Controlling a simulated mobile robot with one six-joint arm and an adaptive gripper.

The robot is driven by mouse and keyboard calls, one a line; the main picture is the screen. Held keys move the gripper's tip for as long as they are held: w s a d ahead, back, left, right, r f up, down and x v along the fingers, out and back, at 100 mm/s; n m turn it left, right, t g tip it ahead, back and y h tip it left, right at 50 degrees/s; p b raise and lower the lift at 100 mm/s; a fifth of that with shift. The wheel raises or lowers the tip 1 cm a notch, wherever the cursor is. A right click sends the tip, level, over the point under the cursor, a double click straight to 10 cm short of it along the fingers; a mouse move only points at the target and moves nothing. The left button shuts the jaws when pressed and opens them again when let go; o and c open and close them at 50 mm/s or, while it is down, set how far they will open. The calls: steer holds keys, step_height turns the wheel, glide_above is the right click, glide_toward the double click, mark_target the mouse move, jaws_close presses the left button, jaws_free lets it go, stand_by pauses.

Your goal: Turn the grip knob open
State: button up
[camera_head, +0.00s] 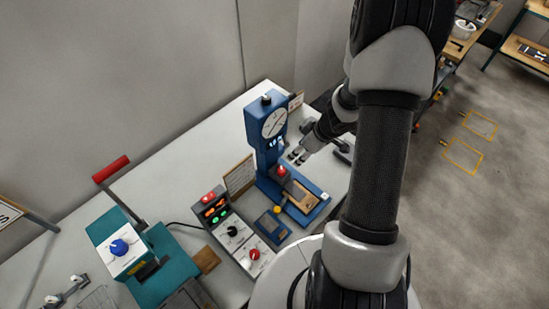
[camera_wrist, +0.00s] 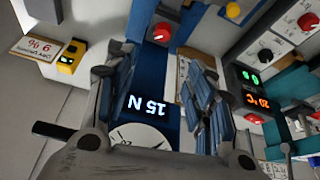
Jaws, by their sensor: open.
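A blue test stand (camera_head: 264,150) with a round dial stands on the grey bench in the head view. A small red knob (camera_head: 282,170) sits low on it, and it appears in the wrist view as a red knob (camera_wrist: 162,32) beyond the lit "15 N" display. I take this as the grip knob; no label on it is readable. My gripper (camera_head: 297,155) is just right of the stand, above and beside the knob. In the wrist view my gripper (camera_wrist: 160,82) has its fingers spread, with the display between them. It holds nothing and seems apart from the knob.
A control box (camera_head: 215,208) with lit displays stands left of the stand, near a black knob (camera_head: 231,231) and another red knob (camera_head: 254,254). A teal machine (camera_head: 155,270) with a blue knob is further left. A yellow device (camera_wrist: 70,57) shows in the wrist view.

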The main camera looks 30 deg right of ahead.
mark_target(281, 169)
steer(key=b+x, duration=0.8)
steer(key=x, duration=0.9)
steer(key=shift+s+a+f, duration=0.1)
steer(key=shift+a+f, duration=0.15)
steer(key=shift+f, duration=0.1)
steer(key=shift+c, duration=0.2)
steer(key=c, duration=1)
steer(key=shift+c, duration=0.2)
